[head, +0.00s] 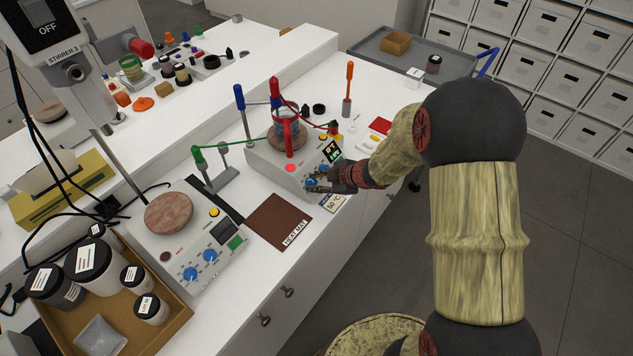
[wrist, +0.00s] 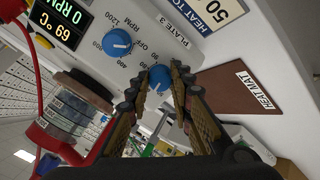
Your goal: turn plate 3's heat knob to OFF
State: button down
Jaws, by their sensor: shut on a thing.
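Plate 3 (head: 262,160) is a pale hotplate on the bench with a beaker (head: 287,128) on its round top. A red lamp (head: 290,168) is lit on it. Its display (wrist: 62,22) reads 0 RPM and 69 °C in the wrist view. One blue knob (wrist: 117,42), on the scale marked RPM, stands free. My gripper (head: 324,181) is at the front panel. In the wrist view its fingers are shut on the other blue knob (wrist: 158,78), the heat knob. The fingers hide much of that knob's scale, and I cannot read its setting.
A card (head: 334,203) reading 50 °C lies at plate 3's front. A brown heat mat (head: 278,222) lies to its left, beside another hotplate (head: 190,240). Free floor lies right of the bench.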

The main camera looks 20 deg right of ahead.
jog(key=n+b, duration=0.1)
jog(key=n, duration=0.4)
jog(key=shift+n, duration=0.3)
jog(key=n+b, duration=0.3)
jog(key=n, duration=0.3)
jog(key=n+b, duration=0.3)
jog(key=n, duration=0.2)
jog(key=shift+n+b, duration=0.3)
jog(key=n+b, duration=0.3)
jog(key=n, duration=0.2)
jog(key=shift+n, duration=0.3)
jog(key=shift+b, duration=0.3)
jog(key=c, duration=1.7)
grip_release()
jog(key=shift+o, duration=0.6)
jog(key=shift+r, duration=0.1)
